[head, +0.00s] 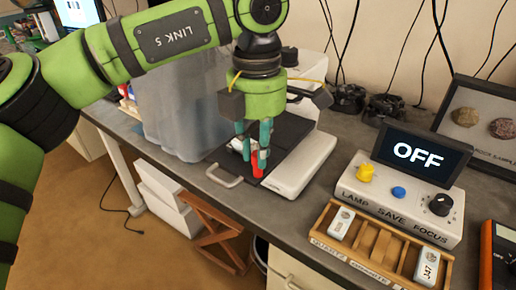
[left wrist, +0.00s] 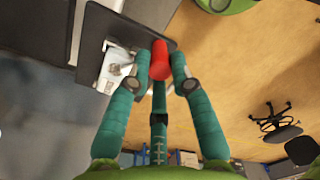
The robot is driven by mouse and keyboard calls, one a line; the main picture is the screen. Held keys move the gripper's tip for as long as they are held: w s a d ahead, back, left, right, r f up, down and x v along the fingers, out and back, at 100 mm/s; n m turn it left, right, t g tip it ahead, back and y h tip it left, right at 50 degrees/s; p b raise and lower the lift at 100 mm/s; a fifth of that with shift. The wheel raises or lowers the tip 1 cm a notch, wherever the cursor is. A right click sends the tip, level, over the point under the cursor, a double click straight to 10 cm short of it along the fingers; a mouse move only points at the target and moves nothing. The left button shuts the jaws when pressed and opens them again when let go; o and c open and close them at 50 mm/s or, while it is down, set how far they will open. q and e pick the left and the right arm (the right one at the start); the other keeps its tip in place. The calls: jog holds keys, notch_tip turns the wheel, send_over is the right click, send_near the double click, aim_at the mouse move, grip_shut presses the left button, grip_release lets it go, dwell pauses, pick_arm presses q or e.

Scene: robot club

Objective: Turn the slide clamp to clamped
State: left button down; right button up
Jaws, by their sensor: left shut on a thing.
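The slide clamp's red handle (head: 257,166) stands up at the front of a black plate (head: 284,134) on the bench. My left gripper (head: 254,155) points down from above, its teal fingers shut on the red handle. In the left wrist view the red handle (left wrist: 159,58) sits between the two fingertips (left wrist: 160,74). A pale, small piece (left wrist: 114,68) lies on the plate beside the handle, partly hidden by a finger. The rest of the clamp is hidden behind the fingers. My right gripper is in neither view.
A white block (head: 303,170) borders the plate on the right, and a translucent bin (head: 182,118) stands at its left. A control box (head: 405,205) has a screen (head: 420,153) reading OFF. A wooden slide tray (head: 376,245) lies before it. A metal pull (head: 224,177) is at the plate's front-left edge.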

pick_arm(q)
jog(key=shift+n, duration=0.4)
jog(key=c, duration=1.1)
grip_release()
notch_tip(320, 180, up, 12)
jog(key=shift+w, duration=0.15)
jog(key=shift+f, duration=0.1)
